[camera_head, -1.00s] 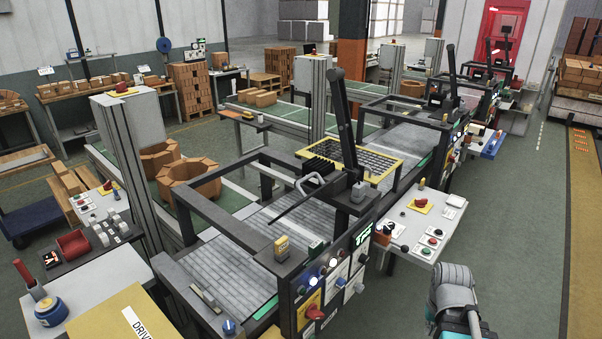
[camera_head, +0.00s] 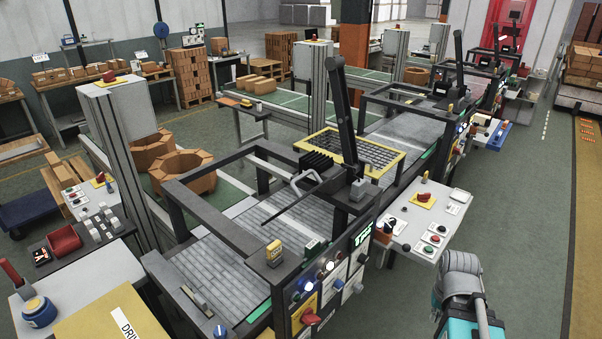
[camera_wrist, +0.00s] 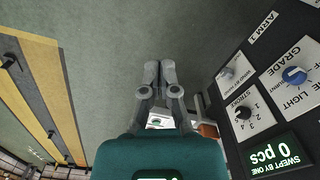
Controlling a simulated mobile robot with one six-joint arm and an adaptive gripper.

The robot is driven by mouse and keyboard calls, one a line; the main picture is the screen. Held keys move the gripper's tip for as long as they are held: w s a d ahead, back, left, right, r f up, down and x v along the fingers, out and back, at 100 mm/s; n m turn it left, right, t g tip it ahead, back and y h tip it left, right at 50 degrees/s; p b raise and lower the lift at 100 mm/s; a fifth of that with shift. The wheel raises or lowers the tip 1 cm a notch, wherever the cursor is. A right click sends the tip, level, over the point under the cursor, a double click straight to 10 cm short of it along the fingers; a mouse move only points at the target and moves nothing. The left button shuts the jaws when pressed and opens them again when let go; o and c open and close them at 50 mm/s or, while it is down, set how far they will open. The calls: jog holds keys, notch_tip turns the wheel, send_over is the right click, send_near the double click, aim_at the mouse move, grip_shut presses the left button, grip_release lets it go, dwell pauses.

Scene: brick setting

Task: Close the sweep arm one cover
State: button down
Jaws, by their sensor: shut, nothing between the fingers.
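A yellow-framed mesh panel (camera_head: 350,152), which looks like the cover, sits over the near machine behind the tall black post (camera_head: 341,110). It lies nearly flat; I cannot tell whether it is open or closed. A dark sweep arm (camera_head: 290,205) reaches left from the black head on the machine's front rail. In the wrist view my gripper (camera_wrist: 159,68) has its fingers together and empty, over the green floor beside the control panel (camera_wrist: 262,62) marked ARM 1. Its fingers touch nothing. In the head view my grey and teal arm shows at the lower right; the fingertips are hidden.
The machine's front panel (camera_head: 335,285) carries knobs, lit buttons and a green display. A white side table (camera_head: 418,228) with red and green buttons stands close to my arm. Open green floor (camera_head: 520,230) lies to the right.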

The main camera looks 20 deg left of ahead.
jog(key=shift+w, duration=0.1)
jog(key=w+a+r+n+t+y+p, duration=0.1)
jog(key=w+a+r+n+y+p, duration=0.2)
jog(key=a+r+p, duration=0.5)
jog(key=w+a+r+n+t+y+p, duration=0.1)
jog(key=w+a+r+n+y+p, duration=0.2)
jog(key=a+r, duration=1)
jog(key=w+a+r+n+t+y+p, duration=0.2)
jog(key=w+a+r+n+p, duration=0.5)
jog(key=a+p, duration=0.7)
notch_tip(320, 180, up, 4)
jog(key=w+a+y, duration=0.1)
jog(key=w+a, duration=0.1)
jog(key=shift+a, duration=0.3)
jog(key=shift+w+f, duration=0.15)
